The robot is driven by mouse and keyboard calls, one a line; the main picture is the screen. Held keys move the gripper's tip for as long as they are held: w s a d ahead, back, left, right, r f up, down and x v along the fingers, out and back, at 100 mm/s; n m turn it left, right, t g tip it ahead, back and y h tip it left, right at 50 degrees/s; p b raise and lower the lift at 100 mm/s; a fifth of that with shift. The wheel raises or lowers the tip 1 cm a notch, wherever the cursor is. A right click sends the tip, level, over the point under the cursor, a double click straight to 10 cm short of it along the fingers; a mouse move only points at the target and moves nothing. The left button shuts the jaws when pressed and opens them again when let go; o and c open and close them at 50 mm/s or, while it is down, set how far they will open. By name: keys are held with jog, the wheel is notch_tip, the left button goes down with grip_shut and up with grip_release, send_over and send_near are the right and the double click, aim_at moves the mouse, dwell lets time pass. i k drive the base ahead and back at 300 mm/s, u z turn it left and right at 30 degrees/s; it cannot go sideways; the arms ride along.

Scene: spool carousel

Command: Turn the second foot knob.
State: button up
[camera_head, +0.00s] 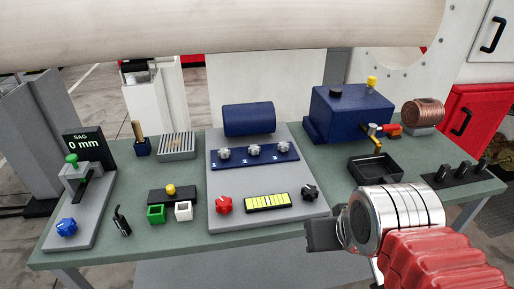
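Three silver knobs sit in a row on a dark blue bar (235,159) on the grey plate (240,213) at the middle of the bench. Small white marks show below them, too small to read surely. The middle knob (254,149) stands between the left knob (224,153) and the right knob (283,146). My gripper (318,237) is dark grey and hangs at the bench's front edge, right of the plate and well apart from the knobs. Its fingers are seen from the side, so their opening is hidden. Nothing shows in it.
A red knob (223,205), a yellow-green level gauge (267,203) and a black knob (310,192) stand at the plate's front. A blue cylinder (249,119) lies behind the bar. A black tray (375,168) and a blue box (345,115) stand right. A large pale roll (200,28) spans above.

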aim_at(254, 150)
jog(key=k, duration=0.95)
jog(key=u, duration=0.7)
jog(key=i, duration=1.5)
jog(key=u, duration=0.05)
